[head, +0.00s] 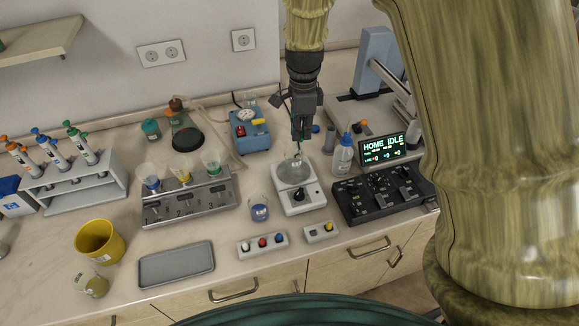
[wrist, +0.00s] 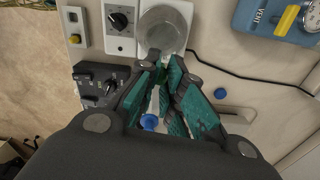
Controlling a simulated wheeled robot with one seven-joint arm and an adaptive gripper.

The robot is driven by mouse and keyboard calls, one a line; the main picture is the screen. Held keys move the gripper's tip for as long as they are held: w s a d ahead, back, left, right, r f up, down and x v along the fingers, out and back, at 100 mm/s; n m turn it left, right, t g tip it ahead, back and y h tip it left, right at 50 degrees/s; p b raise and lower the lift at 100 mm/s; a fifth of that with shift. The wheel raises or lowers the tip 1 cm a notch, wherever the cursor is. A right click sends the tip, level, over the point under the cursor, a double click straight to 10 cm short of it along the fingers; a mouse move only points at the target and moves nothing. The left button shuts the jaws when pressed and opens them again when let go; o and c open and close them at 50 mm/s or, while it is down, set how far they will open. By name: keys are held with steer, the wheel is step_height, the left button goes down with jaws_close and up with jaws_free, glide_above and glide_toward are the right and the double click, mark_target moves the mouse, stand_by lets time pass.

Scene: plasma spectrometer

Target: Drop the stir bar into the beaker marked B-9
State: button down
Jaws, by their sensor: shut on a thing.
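My gripper (head: 301,136) points down above the white stirrer plate in the head view, and its fingers show in the wrist view (wrist: 166,72). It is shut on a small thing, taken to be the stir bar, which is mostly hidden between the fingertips. Another beaker with blue liquid (head: 259,208) stands to the left, and one with yellowish contents (head: 92,284) at the front left. I cannot read a B-9 mark on any.
The stirrer (head: 303,200) has a black knob. A blue pump (head: 249,133) stands behind left. A rack with funnels (head: 190,205) and a grey tray (head: 176,265) lie left.

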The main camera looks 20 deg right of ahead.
steer(key=shift+f, duration=0.1)
steer(key=c, duration=1.5)
jaws_free()
step_height(320, 180, up, 12)
